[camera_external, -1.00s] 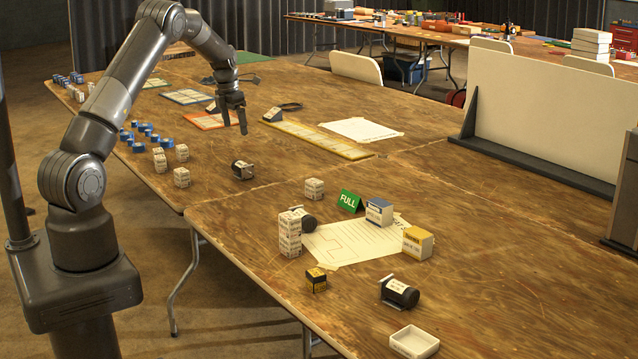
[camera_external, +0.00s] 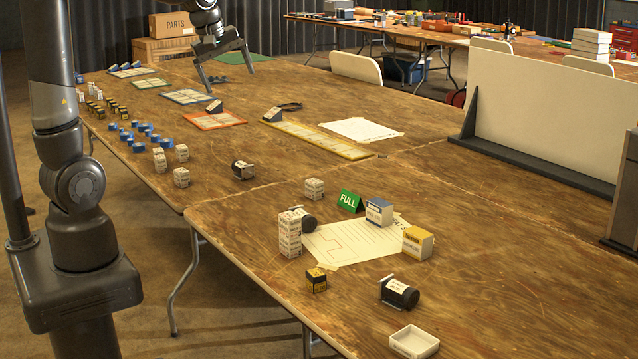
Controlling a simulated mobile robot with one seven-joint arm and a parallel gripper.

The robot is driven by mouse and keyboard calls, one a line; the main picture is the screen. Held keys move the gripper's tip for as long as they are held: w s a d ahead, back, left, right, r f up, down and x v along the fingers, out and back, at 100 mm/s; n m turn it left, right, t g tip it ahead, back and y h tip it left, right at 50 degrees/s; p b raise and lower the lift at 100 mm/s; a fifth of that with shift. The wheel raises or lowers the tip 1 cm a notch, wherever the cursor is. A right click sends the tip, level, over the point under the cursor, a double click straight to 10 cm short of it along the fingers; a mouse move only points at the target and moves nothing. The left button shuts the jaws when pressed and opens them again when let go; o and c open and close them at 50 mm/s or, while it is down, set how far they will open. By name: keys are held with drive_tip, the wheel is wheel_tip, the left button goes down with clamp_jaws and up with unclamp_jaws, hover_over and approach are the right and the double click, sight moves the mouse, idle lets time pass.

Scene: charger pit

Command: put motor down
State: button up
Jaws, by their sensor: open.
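A black motor (camera_external: 243,170) with a white label lies on the far table near its front edge. A second motor (camera_external: 303,218) lies behind a stack of white boxes that hides part of it. A third motor (camera_external: 399,293) lies at the near right. My gripper (camera_external: 229,81) is at the far back left, high in the picture.
A stack of white boxes (camera_external: 290,236), a green FULL sign (camera_external: 350,201), a white sheet (camera_external: 335,241) and a white tray (camera_external: 414,341) are on the near table. Blue parts (camera_external: 145,137) and colored cards (camera_external: 314,139) cover the far table's left and middle. A white panel (camera_external: 560,115) stands at right.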

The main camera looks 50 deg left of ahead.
drive_tip(key=s+d+f+m, duration=0.1)
drive_tip(key=s+d+m, duration=0.4)
drive_tip(key=s+m, duration=0.2)
drive_tip(key=s+d+f+m+t, duration=0.1)
drive_tip(key=s+d+m, duration=0.5)
drive_tip(key=s, duration=0.6)
drive_tip(key=shift+m+t, duration=0.3)
drive_tip(key=shift+m, duration=0.8)
drive_tip(key=shift+o, duration=0.2)
